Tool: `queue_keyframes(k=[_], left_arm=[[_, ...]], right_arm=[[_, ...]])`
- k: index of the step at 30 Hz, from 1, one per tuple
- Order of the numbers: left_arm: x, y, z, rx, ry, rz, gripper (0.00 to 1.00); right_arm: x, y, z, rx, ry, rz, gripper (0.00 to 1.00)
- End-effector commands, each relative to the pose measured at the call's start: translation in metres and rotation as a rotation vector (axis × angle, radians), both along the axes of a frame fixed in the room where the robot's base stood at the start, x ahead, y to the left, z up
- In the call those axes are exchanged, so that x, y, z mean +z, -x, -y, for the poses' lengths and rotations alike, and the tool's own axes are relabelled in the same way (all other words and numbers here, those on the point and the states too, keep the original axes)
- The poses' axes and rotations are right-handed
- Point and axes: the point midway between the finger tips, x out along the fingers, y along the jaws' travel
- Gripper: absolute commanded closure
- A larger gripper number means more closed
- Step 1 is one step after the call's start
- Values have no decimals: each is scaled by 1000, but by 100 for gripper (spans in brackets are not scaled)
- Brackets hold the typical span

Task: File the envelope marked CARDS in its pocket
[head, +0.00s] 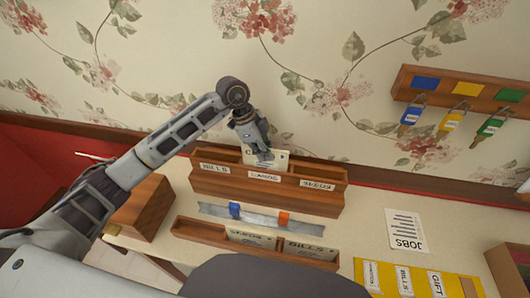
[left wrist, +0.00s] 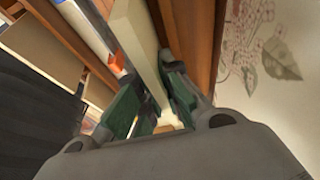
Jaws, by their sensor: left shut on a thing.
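My left gripper (head: 262,152) is shut on a cream envelope (head: 279,160), upright at the wooden sorter's middle pocket. Its writing starts with C; the rest is hidden by the fingers. In the left wrist view the green-padded fingers (left wrist: 152,100) pinch the pale envelope (left wrist: 138,40) from both sides. The sorter (head: 232,187) has pockets labelled BILLS, CARDS and SEEDS from left to right; the CARDS label (head: 264,176) is just below the envelope. The envelope's lower edge is behind the front wall; how deep it sits I cannot tell. My right gripper is not in view.
A low wooden rack (head: 190,230) in front holds a SEEDS envelope (head: 250,238) and a BILLS envelope (head: 308,250). A grey strip with blue and orange clips (head: 260,215) lies between. A JOBS sheet (head: 406,230) is right. Keys (head: 450,122) hang on the wall.

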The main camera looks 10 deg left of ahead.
Motion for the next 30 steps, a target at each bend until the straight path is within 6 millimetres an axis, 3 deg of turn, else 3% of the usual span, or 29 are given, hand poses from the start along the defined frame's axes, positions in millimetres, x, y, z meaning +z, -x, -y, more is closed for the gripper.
queue_keyframes(k=[1,6,20,30], left_arm=[[0,0,0,0,0,0,89],[0,0,0,0,0,0,67],[4,0,-2,0,0,1,67],[36,-1,-15,2,-1,4,67]], right_arm=[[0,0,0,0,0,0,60],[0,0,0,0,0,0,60],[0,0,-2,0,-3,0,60],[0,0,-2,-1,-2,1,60]])
